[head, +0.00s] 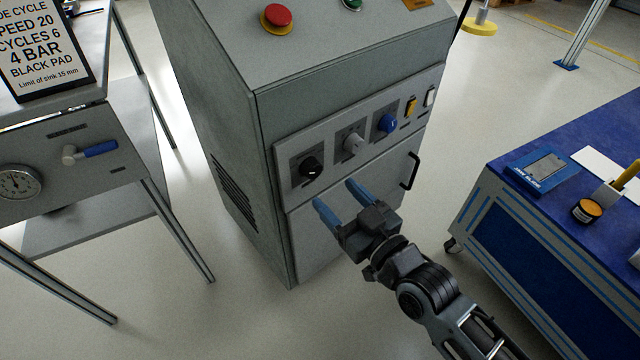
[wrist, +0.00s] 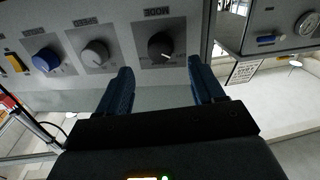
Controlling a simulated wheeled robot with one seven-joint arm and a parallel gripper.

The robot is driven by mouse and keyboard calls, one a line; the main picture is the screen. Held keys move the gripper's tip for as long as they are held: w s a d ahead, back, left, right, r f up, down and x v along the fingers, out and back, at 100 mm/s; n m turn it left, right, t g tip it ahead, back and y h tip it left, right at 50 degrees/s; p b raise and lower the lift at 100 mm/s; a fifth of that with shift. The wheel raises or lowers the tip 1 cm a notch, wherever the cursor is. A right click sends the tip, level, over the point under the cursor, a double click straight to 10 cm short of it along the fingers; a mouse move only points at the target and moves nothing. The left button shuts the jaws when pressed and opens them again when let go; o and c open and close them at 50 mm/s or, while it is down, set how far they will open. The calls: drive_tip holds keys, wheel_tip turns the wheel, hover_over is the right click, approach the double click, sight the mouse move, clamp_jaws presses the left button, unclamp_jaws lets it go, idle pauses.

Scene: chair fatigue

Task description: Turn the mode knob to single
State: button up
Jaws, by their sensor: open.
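The black knob (head: 312,168) is the leftmost of three on the grey cabinet's front panel in the head view. In the wrist view the black knob (wrist: 161,46) sits under an upside-down label that seems to read MODE. Its pale pointer mark points to the lower right there; the position markings are too small to read. My gripper (head: 336,194) is open and empty, just below and in front of the panel, apart from the knob. In the wrist view the blue fingers of my gripper (wrist: 160,70) stand either side of the black knob's column, short of it.
A grey knob (head: 352,143) and a blue knob (head: 387,123) sit right of the black one, then yellow (head: 411,106) and white (head: 429,97) switches. A black door handle (head: 411,171) sticks out lower right. A blue-topped bench (head: 600,130) stands right; a gauge table (head: 85,165) stands left.

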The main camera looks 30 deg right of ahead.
sight(315, 174)
drive_tip(key=w, duration=0.2)
drive_tip(key=w+b, duration=0.1)
drive_tip(key=w, duration=0.3)
drive_tip(key=shift+w+a, duration=0.4)
drive_tip(key=c, duration=1)
